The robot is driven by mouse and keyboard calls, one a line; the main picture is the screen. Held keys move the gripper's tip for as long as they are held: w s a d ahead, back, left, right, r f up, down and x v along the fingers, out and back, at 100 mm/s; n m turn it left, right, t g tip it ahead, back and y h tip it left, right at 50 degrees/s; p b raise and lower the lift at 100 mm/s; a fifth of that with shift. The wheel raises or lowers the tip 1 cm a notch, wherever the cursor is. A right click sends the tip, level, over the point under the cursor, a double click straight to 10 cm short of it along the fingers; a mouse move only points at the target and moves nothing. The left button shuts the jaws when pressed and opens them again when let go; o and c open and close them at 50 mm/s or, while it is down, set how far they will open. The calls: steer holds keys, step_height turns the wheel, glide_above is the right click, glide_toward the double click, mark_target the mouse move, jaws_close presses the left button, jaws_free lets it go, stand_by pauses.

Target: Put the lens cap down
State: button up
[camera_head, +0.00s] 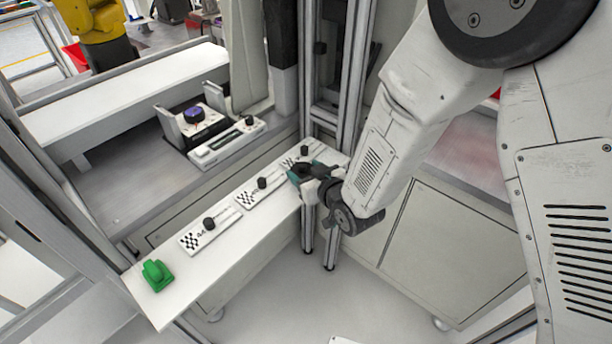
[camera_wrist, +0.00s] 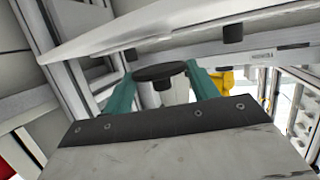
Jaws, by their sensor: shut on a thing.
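My gripper (camera_head: 304,173) has teal fingers and is at the right part of a narrow white shelf, close to its front edge. In the wrist view, my gripper (camera_wrist: 161,84) is shut on a round black lens cap (camera_wrist: 160,72), which sits between the two teal fingers. In the head view the cap is small and dark at the fingers, and its outline is hard to make out. I cannot tell whether the cap touches anything besides the fingers.
The white shelf (camera_head: 222,267) carries several checkered cards, each with a black knob (camera_head: 209,223), and a green block (camera_head: 156,275) at its left end. Behind it, a grey bench holds a device with a purple-topped part (camera_head: 194,115). Metal posts (camera_head: 351,90) stand close behind my gripper.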

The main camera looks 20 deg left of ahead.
steer(key=shift+s+f, duration=0.1)
steer(key=shift+f, duration=1.1)
steer(key=shift+f, duration=0.55)
steer(key=o, duration=0.9)
steer(key=shift+f, duration=0.1)
steer(key=shift+o, duration=0.2)
steer(key=shift+r, duration=0.35)
steer(key=v, duration=1.2)
steer(key=shift+r, duration=0.35)
